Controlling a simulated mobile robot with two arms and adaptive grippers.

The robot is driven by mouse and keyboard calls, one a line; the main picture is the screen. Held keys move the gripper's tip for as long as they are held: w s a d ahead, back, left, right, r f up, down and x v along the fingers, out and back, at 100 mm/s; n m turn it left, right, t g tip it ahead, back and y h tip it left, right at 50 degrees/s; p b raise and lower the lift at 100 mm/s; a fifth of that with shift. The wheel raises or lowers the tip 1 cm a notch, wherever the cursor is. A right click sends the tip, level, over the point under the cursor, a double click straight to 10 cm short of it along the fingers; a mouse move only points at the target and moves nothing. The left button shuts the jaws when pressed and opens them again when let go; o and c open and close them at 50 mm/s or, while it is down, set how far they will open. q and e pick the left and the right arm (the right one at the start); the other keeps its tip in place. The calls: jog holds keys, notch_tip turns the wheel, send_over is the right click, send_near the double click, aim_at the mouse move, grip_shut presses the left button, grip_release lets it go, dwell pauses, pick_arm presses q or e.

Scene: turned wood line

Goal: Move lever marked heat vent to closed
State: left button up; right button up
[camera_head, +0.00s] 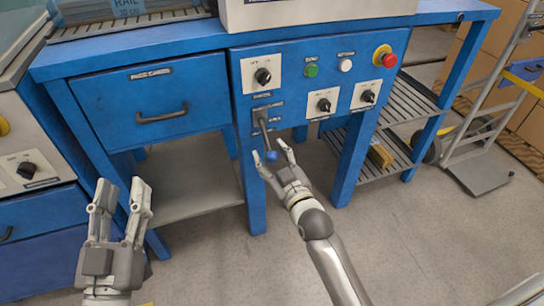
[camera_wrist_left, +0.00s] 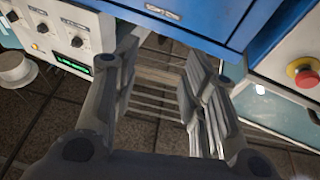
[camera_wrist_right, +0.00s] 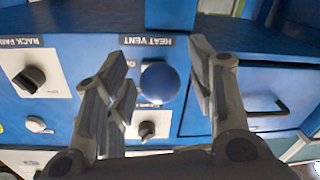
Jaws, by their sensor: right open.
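The heat vent lever has a grey shaft on the blue front panel and a round blue knob (camera_head: 271,156). In the head view the shaft slants down from its slotted plate (camera_head: 260,117). In the right wrist view the knob (camera_wrist_right: 160,82) is between the fingers, under the upside-down HEAT VENT label (camera_wrist_right: 147,41). My right gripper (camera_head: 269,152) is open around the knob; I cannot tell whether a finger touches it.
Rotary switches (camera_head: 262,76), a green button (camera_head: 311,71) and a red emergency knob (camera_head: 385,57) are on the panel near the lever. A blue drawer (camera_head: 150,100) is at left. A hand truck (camera_head: 480,150) stands at right. The floor in front is clear.

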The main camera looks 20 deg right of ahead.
jog(key=shift+c, duration=0.4)
grip_shut()
